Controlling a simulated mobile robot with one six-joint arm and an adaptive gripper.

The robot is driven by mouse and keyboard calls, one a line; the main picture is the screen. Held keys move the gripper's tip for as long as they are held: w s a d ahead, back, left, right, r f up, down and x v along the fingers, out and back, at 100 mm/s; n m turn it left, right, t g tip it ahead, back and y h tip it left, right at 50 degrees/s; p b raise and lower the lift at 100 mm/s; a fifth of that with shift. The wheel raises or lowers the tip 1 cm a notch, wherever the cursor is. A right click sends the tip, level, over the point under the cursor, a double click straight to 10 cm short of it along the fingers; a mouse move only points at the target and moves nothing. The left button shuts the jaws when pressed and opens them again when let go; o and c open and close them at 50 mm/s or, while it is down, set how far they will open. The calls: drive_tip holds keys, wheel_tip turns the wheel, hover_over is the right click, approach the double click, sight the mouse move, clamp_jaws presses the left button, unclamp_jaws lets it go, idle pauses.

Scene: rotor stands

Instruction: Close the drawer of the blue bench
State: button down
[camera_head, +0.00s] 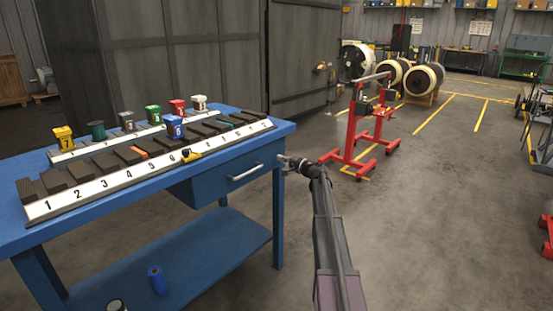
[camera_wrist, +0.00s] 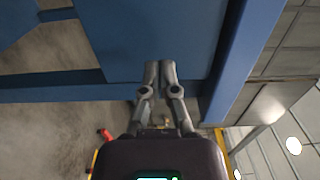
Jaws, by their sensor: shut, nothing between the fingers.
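The blue bench (camera_head: 125,200) stands at left in the head view. Its drawer (camera_head: 222,183) sits under the right part of the top, with a pale bar handle (camera_head: 245,172) on its front. The drawer front lies close below the top's front edge; I cannot tell whether a small gap is left. My gripper (camera_head: 281,158) is at the drawer's right end, by the bench's right front leg, to the right of the handle. In the wrist view, my gripper's fingers (camera_wrist: 160,66) are together and empty, against or just before a blue panel (camera_wrist: 150,35). Contact is unclear.
A numbered rack (camera_head: 150,172) and several small coloured bins (camera_head: 173,127) stand on the bench top. A blue can (camera_head: 157,280) is on the lower shelf. A red wheeled stand (camera_head: 362,140) is beyond my gripper.

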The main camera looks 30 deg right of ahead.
drive_tip(key=v, duration=1.1)
idle(0.3)
drive_tip(key=s+a+f+n+g, duration=0.3)
drive_tip(key=s+a+f, duration=0.1)
drive_tip(key=a, duration=0.6)
drive_tip(key=s+a+f+n+g, duration=0.2)
drive_tip(key=s+a+f+g, duration=0.15)
drive_tip(key=a, duration=0.65)
drive_tip(key=s+a+f+n+g, duration=0.3)
drive_tip(key=a+f+g, duration=0.1)
drive_tip(key=a, duration=0.5)
drive_tip(key=s+a+f+n+g+h, duration=0.3)
drive_tip(key=s+a+h, duration=0.15)
drive_tip(key=s, duration=0.65)
drive_tip(key=s+a+f+n+g+h, duration=0.25)
drive_tip(key=s+a, duration=0.35)
drive_tip(key=s, duration=0.5)
wheel_tip(320, 180, up, 30)
drive_tip(key=p, duration=3.1)
drive_tip(key=shift+f+g, duration=0.25)
drive_tip(key=shift+g, duration=0.05)
